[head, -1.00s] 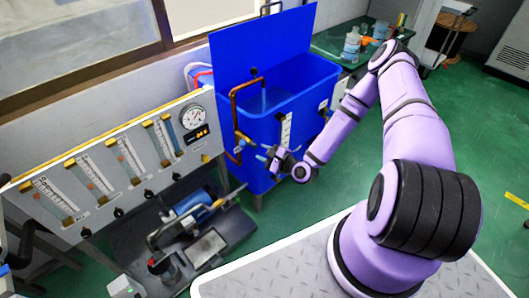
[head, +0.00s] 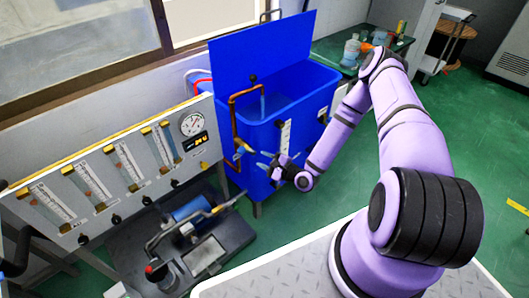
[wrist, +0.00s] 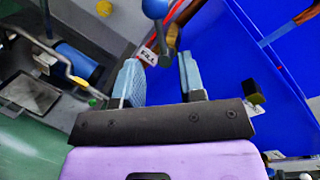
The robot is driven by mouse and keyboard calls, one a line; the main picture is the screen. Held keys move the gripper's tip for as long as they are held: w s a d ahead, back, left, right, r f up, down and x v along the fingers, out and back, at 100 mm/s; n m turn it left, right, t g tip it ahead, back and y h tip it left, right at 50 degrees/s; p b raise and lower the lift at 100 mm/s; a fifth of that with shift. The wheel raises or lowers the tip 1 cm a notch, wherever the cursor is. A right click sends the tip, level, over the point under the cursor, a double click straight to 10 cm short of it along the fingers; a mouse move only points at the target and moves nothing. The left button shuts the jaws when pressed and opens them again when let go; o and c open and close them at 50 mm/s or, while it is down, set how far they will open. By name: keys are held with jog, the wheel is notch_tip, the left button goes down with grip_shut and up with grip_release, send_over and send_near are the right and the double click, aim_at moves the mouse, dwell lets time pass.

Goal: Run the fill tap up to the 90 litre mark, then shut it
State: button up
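The blue tank (head: 330,95) stands at the back with its lid raised. A copper pipe (head: 233,110) bends over its rim, and a pale streak like running water (head: 262,103) hangs below the outlet. A white level scale (head: 284,137) is on the tank front; its reading is too small to tell. The fill tap (head: 240,152) is low on the pipe. In the wrist view its blue handle end (wrist: 155,8) shows above a FILL label (wrist: 148,57). My gripper (head: 263,160) is open and empty just right of the tap, its fingers (wrist: 161,78) apart and not touching the handle.
A panel (head: 110,165) with several flow tubes and a dial (head: 191,124) stands at the left. A blue pump (head: 190,212) sits on a dark base below it. A bench with bottles (head: 352,48) is behind. Green floor (head: 460,120) is clear at the right.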

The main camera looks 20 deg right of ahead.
aim_at(247, 151)
jog(key=shift+n+y, duration=0.4)
jog(key=shift+y, duration=0.1)
jog(key=x, duration=1)
jog(key=shift+w+f, duration=0.15)
jog(key=shift+w, duration=0.2)
grip_shut()
jog(key=shift+a, duration=0.1)
